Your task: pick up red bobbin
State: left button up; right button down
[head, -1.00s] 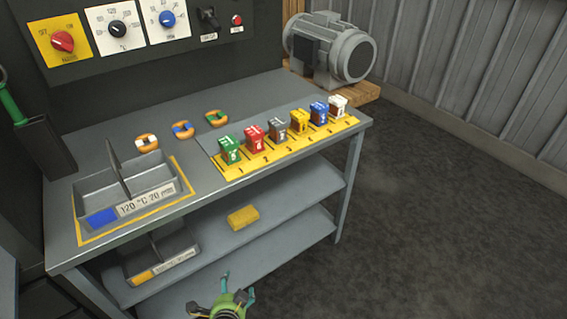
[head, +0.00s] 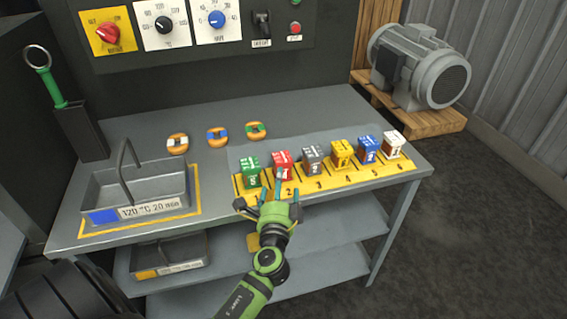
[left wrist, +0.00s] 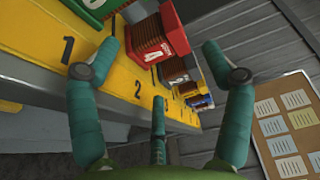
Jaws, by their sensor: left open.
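The red bobbin (head: 281,160) stands at the mark 2 on a yellow numbered strip (head: 345,183), between the green bobbin (head: 251,172) and the grey bobbin (head: 313,157). My left gripper (head: 267,192) is open and empty at the front edge of the strip, just in front of the red bobbin. In the left wrist view, the red bobbin (left wrist: 178,68) shows its red flanges and brown winding ahead of and between the spread fingers, apart from them. The green bobbin (left wrist: 92,8) is at the top left there. My right gripper is not in view.
Yellow, blue and white bobbins stand further right along the strip. Three small ring-shaped coils (head: 217,137) lie behind. A motor (head: 425,65) sits on a pallet at the back right.

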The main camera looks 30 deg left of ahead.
aim_at(283, 159)
pick_arm(q)
jog(key=shift+w+a, duration=0.2)
jog(key=shift+w, duration=0.25)
jog(key=shift+w+a, duration=0.1)
jog(key=shift+w, duration=0.1)
jog(key=p+x, duration=0.1)
jog(key=x, duration=0.3)
jog(key=shift+w+a+f, duration=0.15)
jog(key=shift+a, duration=0.05)
jog(key=shift+w+a, duration=0.15)
jog(key=shift+w, duration=0.15)
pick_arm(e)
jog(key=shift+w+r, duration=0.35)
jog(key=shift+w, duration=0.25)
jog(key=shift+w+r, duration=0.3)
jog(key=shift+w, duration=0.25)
pick_arm(q)
jog(key=shift+s, duration=0.1)
jog(key=shift+c, duration=0.4)
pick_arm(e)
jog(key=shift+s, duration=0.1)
pick_arm(q)
jog(key=c, duration=1.2)
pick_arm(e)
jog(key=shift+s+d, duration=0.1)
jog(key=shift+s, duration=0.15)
